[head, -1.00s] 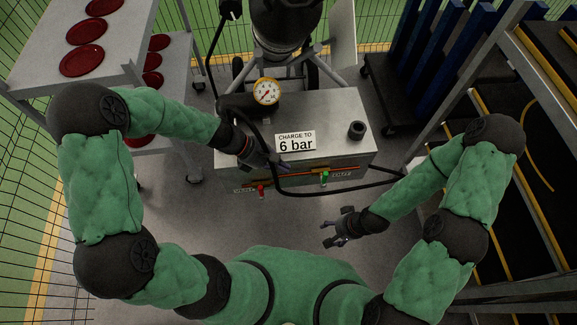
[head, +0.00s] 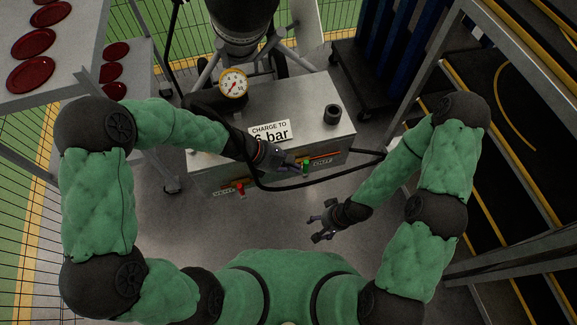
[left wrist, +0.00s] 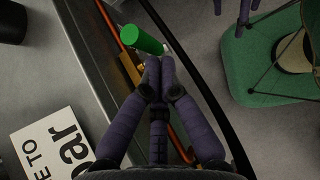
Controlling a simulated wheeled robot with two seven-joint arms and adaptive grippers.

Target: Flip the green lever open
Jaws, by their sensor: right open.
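The green lever (head: 306,165) is on the front face of a grey metal box (head: 300,110), near its right end. My left gripper (head: 286,166) is just left of the lever. In the left wrist view, the fingertips of my left gripper (left wrist: 158,66) are together with nothing seen between them. They are close beside the green lever (left wrist: 143,40); I cannot tell whether they touch. My right gripper (head: 320,226) is open and empty, below and in front of the box.
A red lever (head: 240,189) is at the box's front left. A black hose (head: 290,186) loops across the front, close to my left gripper. A gauge (head: 233,84) and a sign (head: 270,130) are on top. A shelf with red discs (head: 31,45) stands left.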

